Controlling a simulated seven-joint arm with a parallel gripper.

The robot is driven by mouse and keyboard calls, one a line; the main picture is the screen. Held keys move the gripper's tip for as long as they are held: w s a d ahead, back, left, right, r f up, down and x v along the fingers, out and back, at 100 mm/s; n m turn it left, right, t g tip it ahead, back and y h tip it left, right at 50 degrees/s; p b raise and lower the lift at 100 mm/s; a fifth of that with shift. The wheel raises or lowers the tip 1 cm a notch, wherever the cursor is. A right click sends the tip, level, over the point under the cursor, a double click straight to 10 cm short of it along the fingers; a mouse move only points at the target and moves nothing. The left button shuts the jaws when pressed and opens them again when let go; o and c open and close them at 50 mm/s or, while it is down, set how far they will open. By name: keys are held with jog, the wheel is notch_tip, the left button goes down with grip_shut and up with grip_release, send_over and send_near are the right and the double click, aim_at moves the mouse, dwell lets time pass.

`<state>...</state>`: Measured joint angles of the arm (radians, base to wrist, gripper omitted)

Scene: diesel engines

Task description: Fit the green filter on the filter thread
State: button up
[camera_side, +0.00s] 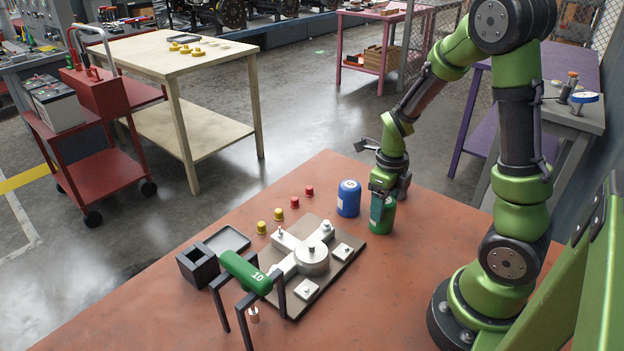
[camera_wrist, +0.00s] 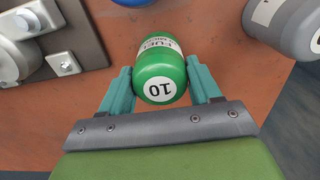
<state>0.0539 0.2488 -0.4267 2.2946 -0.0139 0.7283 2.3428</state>
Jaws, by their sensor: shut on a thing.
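The green filter (camera_side: 379,221) is upright between the fingers of my gripper (camera_side: 382,204), at or just above the orange table, right of the blue filter. In the wrist view the green filter (camera_wrist: 162,70) shows its FUEL label and a white "10" disc, with a teal finger against each side. A grey fixture (camera_side: 311,258) with a round head and a short stud on top, which looks like the filter thread, stands on a plate left of my gripper. Nothing is on the stud. The filter's underside is hidden.
A green cylinder marked 10 (camera_side: 245,272) lies on a black stand. Red and yellow caps (camera_side: 278,214) and a black tray (camera_side: 226,241) are behind the plate. A grey canister (camera_wrist: 287,25) is right in the wrist view.

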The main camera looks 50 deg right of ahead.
jog(key=shift+c, duration=0.4)
jog(key=shift+r, duration=2.55)
jog(key=shift+w+a, duration=0.25)
jog(key=shift+a, duration=0.15)
jog(key=w+a+r+n, duration=0.3)
jog(key=a+r+n, duration=0.1)
jog(key=a+n, duration=0.7)
jog(key=w+a+r+n, duration=0.2)
jog(key=a+r+n, duration=0.45)
jog(key=n, duration=0.65)
jog(key=shift+a+f, duration=0.3)
jog(key=shift+f, duration=1.15)
jog(key=shift+a+f, duration=0.25)
jog(key=shift+f, duration=1.15)
jog(key=shift+a+f, duration=0.3)
jog(key=shift+f, duration=1.15)
